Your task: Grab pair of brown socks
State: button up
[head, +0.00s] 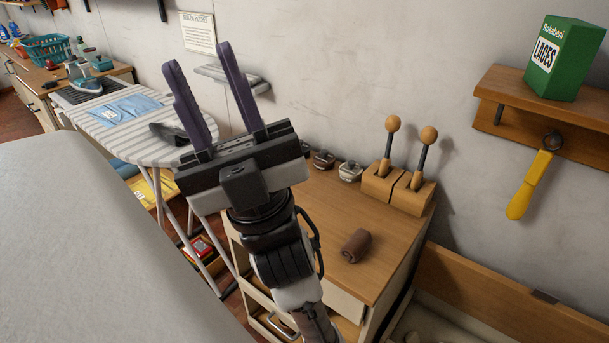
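A rolled pair of brown socks (356,246) lies on the wooden top of a small cabinet (330,225), right of my arm. My gripper (202,86) is raised in the middle of the view, pointing up and away, with its two purple fingers apart and nothing between them. The gripper is up and to the left of the socks, not touching them. My wrist and forearm cover the left part of the cabinet top.
Two wooden-knobbed levers (401,170) stand at the back of the cabinet, beside small dark and light items (349,171). An ironing board (125,120) is at left. A shelf (545,105) holds a green box (564,58); a yellow-handled tool (530,183) hangs below.

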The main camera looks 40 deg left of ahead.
aim_at(355, 246)
jog(key=u, duration=0.85)
jog(key=i+l+u, duration=0.15)
jog(key=l, duration=0.35)
jog(key=i+l+u, duration=0.2)
jog(key=l, duration=0.3)
jog(key=l+u, duration=0.15)
jog(key=l, duration=0.35)
